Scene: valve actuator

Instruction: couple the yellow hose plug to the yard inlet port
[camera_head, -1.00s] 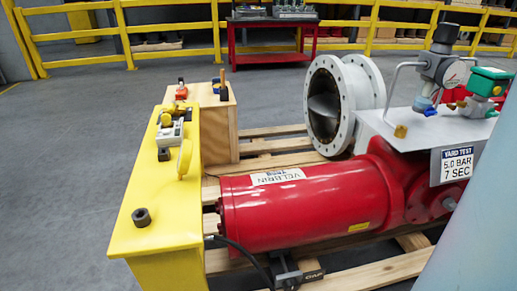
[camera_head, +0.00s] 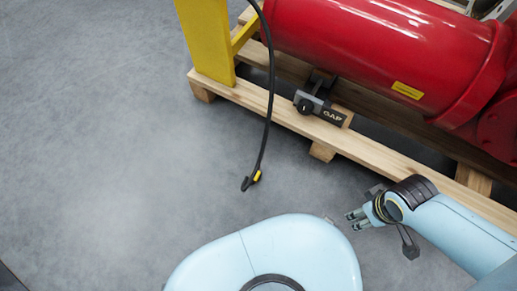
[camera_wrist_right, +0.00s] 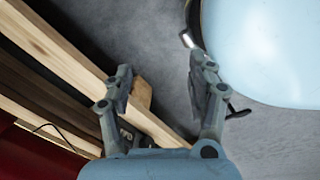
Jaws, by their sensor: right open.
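The yellow hose plug (camera_head: 257,176) is a small yellow piece near the lower end of a black hose (camera_head: 270,90). The hose hangs down past the pallet's edge, and its dark tip is bent to the left. My right gripper (camera_head: 350,221) is open and empty, to the right of and below the plug in the head view, apart from it. The right wrist view shows its two fingers (camera_wrist_right: 158,72) spread, with nothing between them. I cannot make out the plug there. The yard inlet port is not visible now. My left gripper is not in view.
A wooden pallet (camera_head: 390,160) carries the red actuator cylinder (camera_head: 375,45) and a black clamp-like block (camera_head: 312,104). A yellow stand leg (camera_head: 208,40) rises at its left corner. The grey floor (camera_head: 110,130) at left is clear.

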